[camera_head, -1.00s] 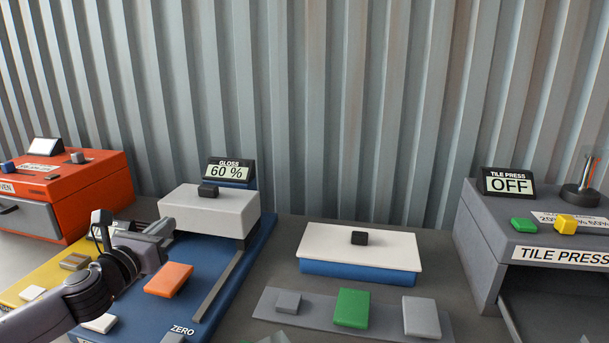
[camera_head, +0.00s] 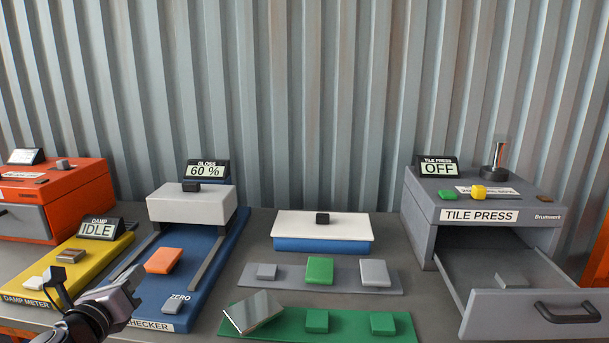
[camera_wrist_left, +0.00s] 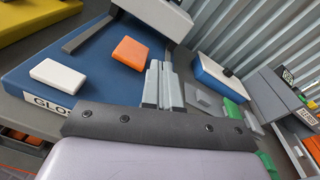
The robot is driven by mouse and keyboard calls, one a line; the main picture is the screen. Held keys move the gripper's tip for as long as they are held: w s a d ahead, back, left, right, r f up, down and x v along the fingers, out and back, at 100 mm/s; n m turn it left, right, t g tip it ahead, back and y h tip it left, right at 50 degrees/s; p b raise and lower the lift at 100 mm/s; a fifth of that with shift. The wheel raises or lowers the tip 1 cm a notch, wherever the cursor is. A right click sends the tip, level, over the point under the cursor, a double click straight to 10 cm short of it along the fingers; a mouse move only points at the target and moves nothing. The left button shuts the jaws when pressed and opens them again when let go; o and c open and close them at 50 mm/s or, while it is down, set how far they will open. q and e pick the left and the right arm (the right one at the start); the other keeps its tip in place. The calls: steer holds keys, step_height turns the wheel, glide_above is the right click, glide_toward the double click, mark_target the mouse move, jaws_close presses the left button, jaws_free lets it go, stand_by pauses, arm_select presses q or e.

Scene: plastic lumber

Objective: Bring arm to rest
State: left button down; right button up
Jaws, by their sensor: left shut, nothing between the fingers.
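My left arm comes in at the bottom left of the head view. Its gripper (camera_head: 132,281) is over the front left part of the blue gloss checker (camera_head: 217,250), with nothing held. In the left wrist view the two fingers (camera_wrist_left: 161,72) are together and empty, with the orange tile (camera_wrist_left: 130,50) just beyond them to the left. The orange tile (camera_head: 163,260) lies on the checker's blue base. A white tile (camera_wrist_left: 58,73) on the base shows in the wrist view; in the head view it seems hidden behind my arm. My right gripper is not in view.
The yellow damp meter (camera_head: 70,262) and orange oven (camera_head: 70,205) stand left. The grey tile press (camera_head: 430,232) stands right with its drawer (camera_head: 495,308) open. A grey strip (camera_head: 345,274) and green mat (camera_head: 350,325) hold several tiles. A corrugated wall (camera_head: 330,100) closes the back.

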arm_select(q)
steer(key=s+d+f+n, duration=0.1)
steer(key=f+n, duration=0.1)
steer(key=s+d+f+n+g, duration=0.1)
steer(key=f+n, duration=0.1)
steer(key=s+d+f+n+g+y, duration=0.1)
steer(key=n, duration=0.1)
steer(key=shift+s+d+f, duration=0.25)
steer(key=shift+d+f, duration=0.1)
steer(key=shift+f, duration=0.05)
steer(key=s+d+f+n+g, duration=0.2)
steer(key=s+f+n+g, duration=0.2)
steer(key=s+n, duration=0.5)
steer(key=s+d+f+n+g, duration=0.2)
steer(key=s+f+n+g, duration=0.25)
steer(key=s+n, duration=0.5)
steer(key=s+d+f+n+g, duration=0.1)
steer(key=s+f+n+g, duration=0.35)
steer(key=s, duration=0.75)
steer(key=w+d+f+n+t+h+p, duration=0.1)
steer(key=w+d+f+t+h, duration=0.1)
steer(key=w+f+t, duration=0.4)
steer(key=shift+w+d+f+t, duration=0.3)
steer(key=shift+d+f+t, duration=0.3)
steer(key=shift+f+t, duration=0.45)
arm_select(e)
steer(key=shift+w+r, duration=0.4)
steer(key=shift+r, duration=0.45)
arm_select(q)
steer(key=shift+r, duration=0.1)
